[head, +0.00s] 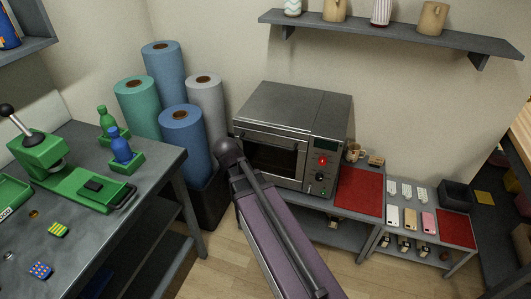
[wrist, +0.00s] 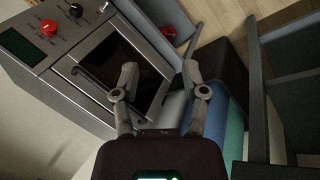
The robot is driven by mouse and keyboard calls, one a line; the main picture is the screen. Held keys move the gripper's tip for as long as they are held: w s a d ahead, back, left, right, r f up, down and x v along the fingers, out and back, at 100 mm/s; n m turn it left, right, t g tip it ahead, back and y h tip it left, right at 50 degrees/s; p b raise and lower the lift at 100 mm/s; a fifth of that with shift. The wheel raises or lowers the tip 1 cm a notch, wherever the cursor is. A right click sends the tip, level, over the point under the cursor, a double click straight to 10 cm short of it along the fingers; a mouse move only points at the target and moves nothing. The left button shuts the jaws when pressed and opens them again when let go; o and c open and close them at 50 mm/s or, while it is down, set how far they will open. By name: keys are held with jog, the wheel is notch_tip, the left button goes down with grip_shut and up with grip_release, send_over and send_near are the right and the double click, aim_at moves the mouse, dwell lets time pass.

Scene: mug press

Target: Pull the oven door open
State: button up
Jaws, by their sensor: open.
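The steel oven (head: 285,105) stands on a grey table against the wall, its door (head: 270,160) shut. A bar handle (head: 265,139) runs along the door's top edge. In the wrist view the oven appears turned, with the dark door window (wrist: 122,62) in the upper middle and the handle (wrist: 92,82) along its lower left side. My gripper (wrist: 158,76) is open and empty in front of the door. Its left finger overlaps the door and handle end in the picture; I cannot tell whether they touch.
Several rolls (head: 182,135) stand in a dark bin left of the oven. A grey workbench (head: 150,165) is at left. A red mat (head: 360,190) and phones on a lower table lie to the right. A shelf (head: 390,35) hangs above.

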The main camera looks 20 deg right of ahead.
jog(key=w+d+f+n+t+h+b, duration=0.2)
jog(key=w+d+f+h+b, duration=0.25)
jog(key=w+b, duration=0.45)
jog(key=n+t+h+b, duration=0.35)
jog(key=h+b, duration=0.25)
jog(key=b, duration=0.3)
send_near(264, 144)
jog(key=v, duration=0.3)
jog(key=shift+m, duration=0.35)
jog(key=shift+d, duration=0.15)
jog(key=b+x, duration=0.2)
jog(key=x, duration=1.1)
jog(key=shift+w+d+f, duration=0.1)
jog(key=shift+d+f, duration=0.05)
jog(key=shift+d, duration=0.05)
grip_shut()
